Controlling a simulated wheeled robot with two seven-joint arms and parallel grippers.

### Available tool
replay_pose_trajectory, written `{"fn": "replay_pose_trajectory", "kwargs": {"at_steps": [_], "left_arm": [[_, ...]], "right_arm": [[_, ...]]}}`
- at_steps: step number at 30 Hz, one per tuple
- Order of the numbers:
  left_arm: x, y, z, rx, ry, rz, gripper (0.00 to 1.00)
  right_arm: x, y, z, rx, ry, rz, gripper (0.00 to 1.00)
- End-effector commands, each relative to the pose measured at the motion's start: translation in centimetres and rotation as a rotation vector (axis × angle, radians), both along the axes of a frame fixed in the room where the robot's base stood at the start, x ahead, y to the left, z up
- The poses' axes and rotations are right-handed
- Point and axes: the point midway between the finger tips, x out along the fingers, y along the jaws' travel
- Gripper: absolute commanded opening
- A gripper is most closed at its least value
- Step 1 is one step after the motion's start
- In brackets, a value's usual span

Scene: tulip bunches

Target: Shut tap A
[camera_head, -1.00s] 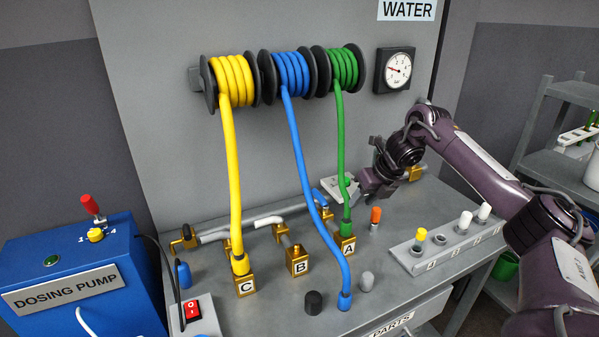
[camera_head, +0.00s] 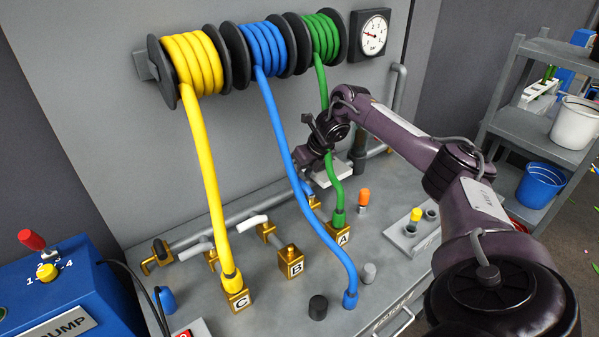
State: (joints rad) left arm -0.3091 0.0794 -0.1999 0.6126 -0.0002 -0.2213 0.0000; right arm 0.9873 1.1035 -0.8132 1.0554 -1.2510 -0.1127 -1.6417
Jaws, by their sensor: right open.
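Brass block A (camera_head: 343,236) stands on the grey bench with the green hose (camera_head: 336,190) plugged into its top. Behind it, a brass piece of line A (camera_head: 315,203) shows only in part, past the blue hose. The handle of tap A is not clear, being behind the blue hose and near my gripper. My right gripper (camera_head: 308,172) is open, above and behind block A, close to the blue and green hoses. I cannot tell whether it touches them. The white handles of tap B (camera_head: 252,223) and tap C (camera_head: 195,251) show to the left. My left gripper is out of view.
The blue hose (camera_head: 289,165) hangs across the front of line A to a blue plug. The yellow hose (camera_head: 208,180) runs to block C (camera_head: 237,298). A gauge (camera_head: 371,34) hangs behind.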

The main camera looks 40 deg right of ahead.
Motion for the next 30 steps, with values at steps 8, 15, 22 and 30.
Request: {"fn": "replay_pose_trajectory", "kwargs": {"at_steps": [8, 15, 22, 30], "left_arm": [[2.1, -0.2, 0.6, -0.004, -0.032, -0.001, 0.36], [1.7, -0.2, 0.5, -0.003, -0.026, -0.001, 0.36], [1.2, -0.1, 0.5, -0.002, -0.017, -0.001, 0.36], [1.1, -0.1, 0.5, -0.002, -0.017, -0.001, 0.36]], "right_arm": [[0.7, 0.2, -1.4, -0.001, -0.002, -0.001, 0.41], [0.7, 0.2, -1.4, -0.001, -0.002, -0.001, 0.34], [0.7, 0.2, -1.4, -0.001, -0.002, -0.001, 0.03], [0.6, 0.1, -1.4, -0.001, -0.002, -0.001, 0.00]]}}
